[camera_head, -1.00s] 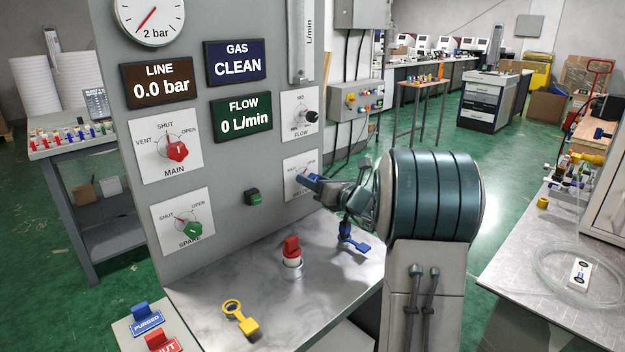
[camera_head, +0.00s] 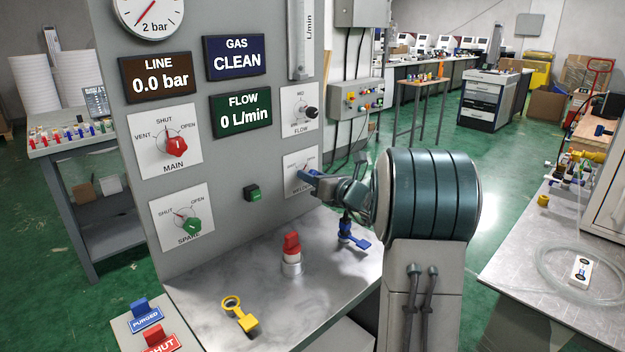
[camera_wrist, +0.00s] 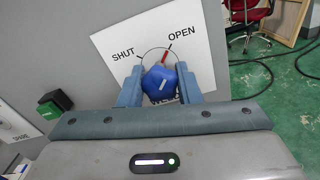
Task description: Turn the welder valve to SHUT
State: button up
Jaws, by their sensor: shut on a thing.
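The welder valve is a blue knob (camera_wrist: 160,84) on a white plate (camera_wrist: 110,45) marked SHUT at left and OPEN at right. A red pointer above the knob leans up and right, toward the OPEN mark. My gripper (camera_wrist: 158,82) is shut on the knob, one blue finger on each side, in the wrist view. In the head view my gripper (camera_head: 310,178) is at the lower right of the grey panel, in front of the partly hidden welder plate (camera_head: 292,167). The knob itself is hidden there.
The MAIN valve (camera_head: 176,146), SPARE valve (camera_head: 192,226), FLOW knob (camera_head: 311,112) and green button (camera_head: 253,193) are on the same panel. A red-topped item (camera_head: 291,243), a yellow tag (camera_head: 240,314) and a blue tag (camera_head: 355,240) are on the bench below.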

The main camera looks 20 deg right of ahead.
jog(key=n+b, duration=0.2)
jog(key=b, duration=0.1)
jog(key=f+n+b, duration=0.1)
jog(key=n+b, duration=0.1)
jog(key=b, duration=0.1)
jog(key=n+b, duration=0.4)
jog(key=b, duration=0.2)
jog(key=shift+b, duration=0.3)
jog(key=n+b, duration=0.5)
jog(key=b, duration=0.2)
jog(key=shift+r+n, duration=0.1)
jog(key=shift+n, duration=0.3)
jog(key=n+b, duration=0.1)
jog(key=b, duration=0.1)
jog(key=n+b, duration=0.1)
jog(key=n, duration=0.1)
jog(key=shift+r+n+b, duration=0.2)
jog(key=shift+n+b, duration=0.1)
jog(key=shift+b, duration=0.1)
jog(key=shift+r, duration=0.1)
jog(key=o, duration=1)
jog(key=shift+c, duration=0.2)
